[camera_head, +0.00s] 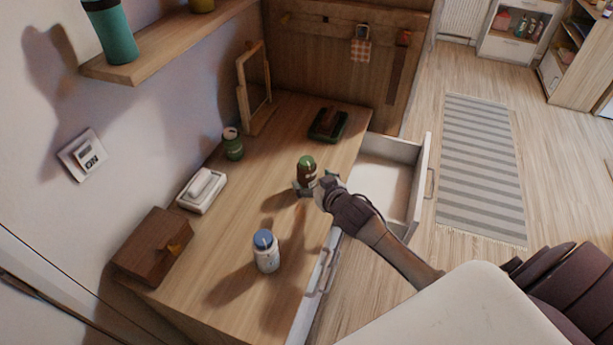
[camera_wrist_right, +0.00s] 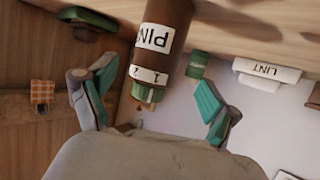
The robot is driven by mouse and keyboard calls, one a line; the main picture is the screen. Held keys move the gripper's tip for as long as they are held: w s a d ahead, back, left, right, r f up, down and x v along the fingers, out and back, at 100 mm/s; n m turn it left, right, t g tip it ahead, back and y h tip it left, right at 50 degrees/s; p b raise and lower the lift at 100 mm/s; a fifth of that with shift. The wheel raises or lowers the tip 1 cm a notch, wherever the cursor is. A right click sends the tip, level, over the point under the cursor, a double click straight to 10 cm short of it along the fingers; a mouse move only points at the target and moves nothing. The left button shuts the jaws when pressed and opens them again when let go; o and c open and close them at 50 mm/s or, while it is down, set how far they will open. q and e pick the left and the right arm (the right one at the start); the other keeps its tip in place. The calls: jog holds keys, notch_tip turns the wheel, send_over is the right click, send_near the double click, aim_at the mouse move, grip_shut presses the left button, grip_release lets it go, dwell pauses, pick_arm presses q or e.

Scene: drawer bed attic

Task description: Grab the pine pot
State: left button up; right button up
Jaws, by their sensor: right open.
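The pine pot (camera_head: 307,172) is a brown cylinder with a green lid, standing on the wooden desk near its right edge. In the right wrist view the pot (camera_wrist_right: 163,35) appears upside down, with a white label whose visible letters read "PIN". My right gripper (camera_head: 313,187) is open at the near side of the pot. In the wrist view its teal fingers (camera_wrist_right: 153,82) are spread to either side of the pot, with gaps visible. Its lower part is partly hidden by the gripper in the head view. My left gripper is not in view.
A white bottle with a blue cap (camera_head: 266,252), a green jar (camera_head: 233,144), a white box (camera_head: 202,191), a wooden box (camera_head: 153,247) and a dark tray (camera_head: 328,125) are on the desk (camera_head: 220,265). An open drawer (camera_head: 424,165) juts out at right.

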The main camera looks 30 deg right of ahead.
jog(key=shift+w+d+f+p, duration=0.15)
jog(key=shift+w+p, duration=0.15)
jog(key=shift+w, duration=0.25)
jog(key=p+x, duration=0.1)
jog(key=x, duration=0.3)
jog(key=shift+d+f, duration=0.1)
jog(key=shift+c, duration=0.9)
jog(key=c, duration=1.1)
jog(key=shift+c, duration=0.4)
